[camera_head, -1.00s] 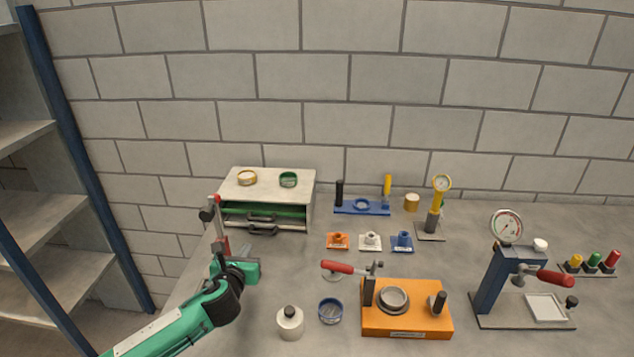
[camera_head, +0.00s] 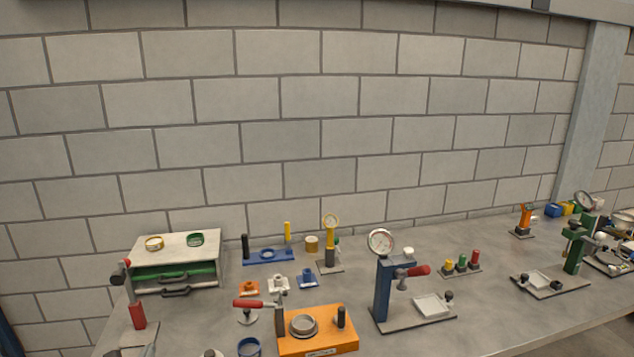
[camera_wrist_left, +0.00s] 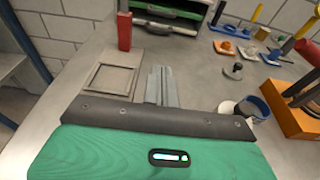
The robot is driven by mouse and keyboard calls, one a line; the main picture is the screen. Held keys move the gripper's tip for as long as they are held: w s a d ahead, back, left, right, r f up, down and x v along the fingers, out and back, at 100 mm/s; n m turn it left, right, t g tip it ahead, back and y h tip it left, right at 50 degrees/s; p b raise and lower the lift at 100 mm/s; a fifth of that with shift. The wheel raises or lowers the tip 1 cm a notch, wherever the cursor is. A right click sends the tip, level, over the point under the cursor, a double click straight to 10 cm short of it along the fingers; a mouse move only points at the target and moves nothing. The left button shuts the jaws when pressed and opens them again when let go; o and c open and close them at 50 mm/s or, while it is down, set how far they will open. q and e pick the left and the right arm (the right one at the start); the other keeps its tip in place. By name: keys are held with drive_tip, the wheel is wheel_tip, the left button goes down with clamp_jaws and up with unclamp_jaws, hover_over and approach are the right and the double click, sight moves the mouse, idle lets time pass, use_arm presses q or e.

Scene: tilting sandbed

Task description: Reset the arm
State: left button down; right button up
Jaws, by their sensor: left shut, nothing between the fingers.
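My left gripper (camera_wrist_left: 161,86) shows in the left wrist view with its two grey fingers shut together and nothing between them. The green wrist body (camera_wrist_left: 150,150) fills the bottom of that view, with a dark band across it. The fingers lie over the grey table, just right of a flat plate with a square frame (camera_wrist_left: 112,78). A red post (camera_wrist_left: 124,30) stands beyond that plate; it also shows in the head view (camera_head: 138,316). In the head view, at most a sliver of the left gripper shows at the bottom left edge. My right gripper is not in view.
A drawer cabinet (camera_head: 178,246) stands at the back left. An orange fixture (camera_head: 318,343) sits at the front, with a blue ring (camera_head: 249,347) beside it. A blue gauge press (camera_head: 383,289) is right of it. Bare table (camera_head: 480,310) lies farther right.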

use_arm(q)
drive_tip(key=s+d+f+n+g, duration=0.1)
drive_tip(key=s+n, duration=0.1)
drive_tip(key=s+d+f+n, duration=0.1)
drive_tip(key=s+f+n, duration=0.1)
drive_tip(key=shift+d+f+n+g, duration=0.25)
drive_tip(key=shift+d+n+g, duration=0.15)
drive_tip(key=s+d+f+n+g+h, duration=0.1)
drive_tip(key=s+d+f+n+g, duration=0.2)
drive_tip(key=s+n, duration=0.65)
drive_tip(key=s+d+f+n+g+h, duration=0.2)
drive_tip(key=s+d+n+g, duration=0.25)
drive_tip(key=s+n, duration=0.5)
drive_tip(key=s+d+f+n+g+h, duration=0.1)
drive_tip(key=s+d+f+n+g, duration=0.3)
drive_tip(key=s+n, duration=0.6)
wheel_tip(320, 180, down, 28)
drive_tip(key=s+d+f+m, duration=0.1)
drive_tip(key=s+m, duration=0.1)
drive_tip(key=m, duration=0.1)
drive_tip(key=s+a+f, duration=0.3)
drive_tip(key=s+f, duration=1.6)
drive_tip(key=shift+f+g, duration=0.3)
drive_tip(key=shift+g, duration=0.15)
